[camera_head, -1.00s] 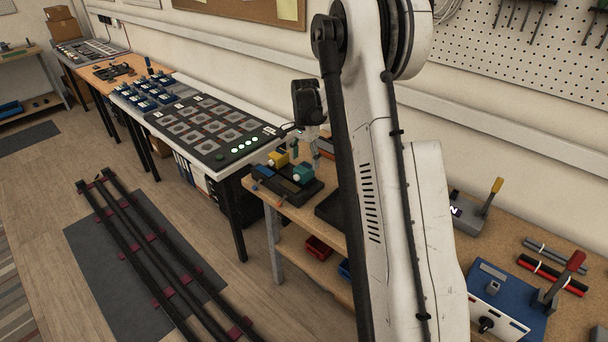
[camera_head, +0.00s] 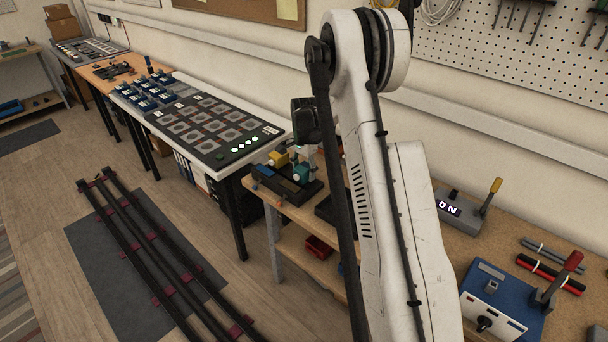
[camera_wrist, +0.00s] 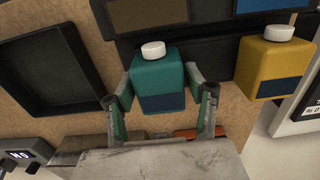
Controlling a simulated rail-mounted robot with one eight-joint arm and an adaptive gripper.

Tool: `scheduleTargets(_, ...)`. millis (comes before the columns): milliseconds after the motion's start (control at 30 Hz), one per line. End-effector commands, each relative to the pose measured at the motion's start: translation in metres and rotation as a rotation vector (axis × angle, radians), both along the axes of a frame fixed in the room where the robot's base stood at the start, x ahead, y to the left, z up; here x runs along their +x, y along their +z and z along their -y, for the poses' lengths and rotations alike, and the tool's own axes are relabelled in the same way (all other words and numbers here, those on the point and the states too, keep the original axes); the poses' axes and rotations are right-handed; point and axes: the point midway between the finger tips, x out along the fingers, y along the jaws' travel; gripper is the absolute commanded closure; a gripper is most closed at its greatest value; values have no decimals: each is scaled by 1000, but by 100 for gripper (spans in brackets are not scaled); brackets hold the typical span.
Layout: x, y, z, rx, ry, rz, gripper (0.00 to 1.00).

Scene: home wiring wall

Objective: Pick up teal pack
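The teal pack (camera_wrist: 158,82) has a white round cap and a dark label panel. It is in the middle of the wrist view, between the two fingers of my gripper (camera_wrist: 159,84). One finger is on each side of it, very close; contact is not clear. In the head view the teal pack (camera_head: 301,173) is at the front right of a black tray (camera_head: 287,194) on the wooden bench. My gripper (camera_head: 312,150) is just above and beside it, partly hidden by my arm.
A yellow pack (camera_wrist: 272,68) stands right of the teal pack, with a gap. An empty black tray (camera_wrist: 48,72) lies to the left. A grey box with a lit display and yellow-handled lever (camera_head: 461,211) is farther along the bench. A button panel table (camera_head: 212,129) adjoins the bench.

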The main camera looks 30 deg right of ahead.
Motion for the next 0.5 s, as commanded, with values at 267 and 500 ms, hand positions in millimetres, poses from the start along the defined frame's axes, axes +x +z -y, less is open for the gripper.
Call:
scheduleTargets(267, 0, 0, 0, 0, 0, 0, 90)
scheduleTargets(500, 0, 1, 0, 0, 0, 0, 100)
